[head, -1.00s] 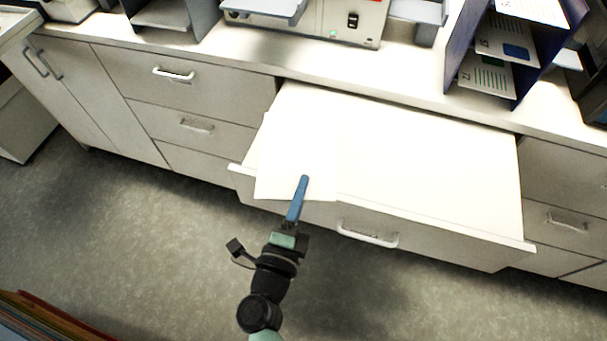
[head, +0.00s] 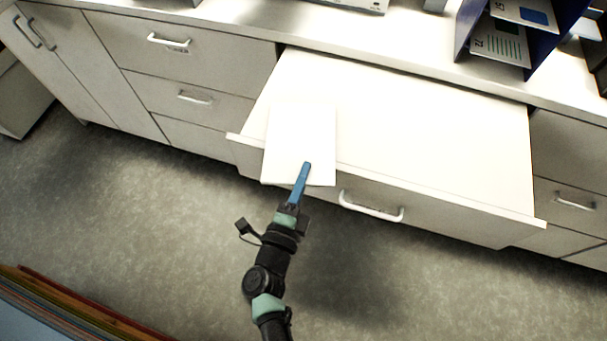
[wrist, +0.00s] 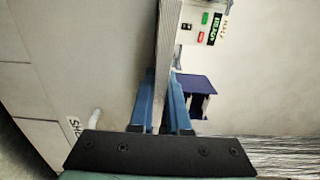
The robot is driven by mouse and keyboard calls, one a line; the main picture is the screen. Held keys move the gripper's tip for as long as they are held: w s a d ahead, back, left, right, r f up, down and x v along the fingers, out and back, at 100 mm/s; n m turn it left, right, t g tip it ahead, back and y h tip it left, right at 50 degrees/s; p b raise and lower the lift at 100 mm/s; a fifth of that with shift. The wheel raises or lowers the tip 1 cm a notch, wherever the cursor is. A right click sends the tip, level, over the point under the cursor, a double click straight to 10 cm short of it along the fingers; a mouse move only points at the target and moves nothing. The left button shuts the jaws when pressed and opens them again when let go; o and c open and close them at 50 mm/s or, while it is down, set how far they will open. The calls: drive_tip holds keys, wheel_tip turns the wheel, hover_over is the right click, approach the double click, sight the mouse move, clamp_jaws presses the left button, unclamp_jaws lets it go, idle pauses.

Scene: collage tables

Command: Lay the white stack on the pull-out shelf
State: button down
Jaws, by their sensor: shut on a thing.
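The white stack (head: 301,140) is a flat sheaf of white paper. My gripper (head: 305,172) is shut on its near edge. In the wrist view the stack (wrist: 168,50) shows edge-on between the two blue fingers of my gripper (wrist: 160,100). The pull-out shelf (head: 430,130) is a wide white surface drawn out from under the counter, with a raised front lip and a handle. In the head view the stack overlaps the shelf's left front part, and its near edge sticks out past the front lip. I cannot tell whether the stack touches the shelf.
The counter (head: 235,22) runs behind the shelf. A dark blue sorter with cards (head: 505,40) stands on it at the right. Closed drawers (head: 190,90) are left of the shelf. The rest of the shelf surface is bare. Colored edges of something (head: 75,310) show at lower left.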

drive_tip(key=shift+r, duration=0.1)
drive_tip(key=c, duration=1.3)
unclamp_jaws()
drive_tip(key=shift+f, duration=0.25)
drive_tip(key=o, duration=0.4)
